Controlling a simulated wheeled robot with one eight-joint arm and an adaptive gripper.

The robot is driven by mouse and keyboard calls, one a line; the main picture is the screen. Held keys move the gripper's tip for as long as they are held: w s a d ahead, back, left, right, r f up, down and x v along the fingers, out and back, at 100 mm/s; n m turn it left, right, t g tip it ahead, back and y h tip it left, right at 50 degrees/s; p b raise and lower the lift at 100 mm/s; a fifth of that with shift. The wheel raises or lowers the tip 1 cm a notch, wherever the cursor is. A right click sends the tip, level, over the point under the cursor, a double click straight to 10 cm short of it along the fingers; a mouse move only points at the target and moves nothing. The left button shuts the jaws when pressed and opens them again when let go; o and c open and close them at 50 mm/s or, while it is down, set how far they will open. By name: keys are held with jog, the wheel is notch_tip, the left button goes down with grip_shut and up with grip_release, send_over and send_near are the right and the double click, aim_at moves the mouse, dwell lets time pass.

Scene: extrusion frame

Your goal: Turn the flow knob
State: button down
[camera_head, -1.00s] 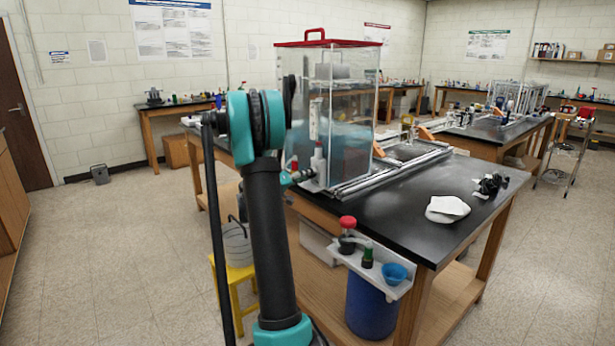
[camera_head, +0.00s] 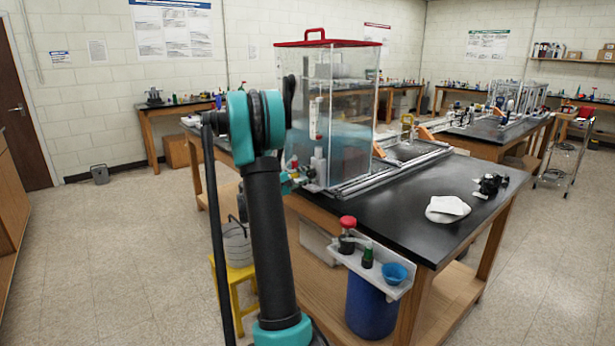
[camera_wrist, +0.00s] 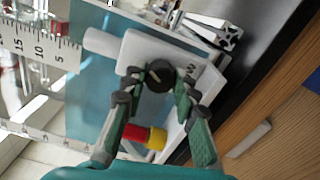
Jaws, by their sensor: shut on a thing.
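The flow knob, a dark round knob (camera_wrist: 160,74) with a pale line on its face, sits on a white block (camera_wrist: 135,48) in the wrist view. My gripper (camera_wrist: 159,79) is shut on the knob, one finger on each side. A clear tank (camera_head: 345,110) with a red lid stands on the black bench in the head view. The white fitting (camera_head: 318,165) is at its near left corner, with my gripper (camera_head: 298,178) beside it, partly hidden by my arm. The knob itself cannot be made out in the head view.
A red and yellow part (camera_wrist: 145,135) lies close below the knob, between my fingers. A white ruler (camera_wrist: 40,45) runs along the tank. A shelf (camera_head: 345,260) with a red-topped bottle juts from the bench front. Open floor lies to the left.

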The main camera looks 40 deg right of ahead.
jog(key=shift+n, duration=1.1)
jog(key=c, duration=1.2)
grip_release()
jog(key=a, duration=0.8)
jog(key=s+a, duration=0.1)
jog(key=a, duration=0.3)
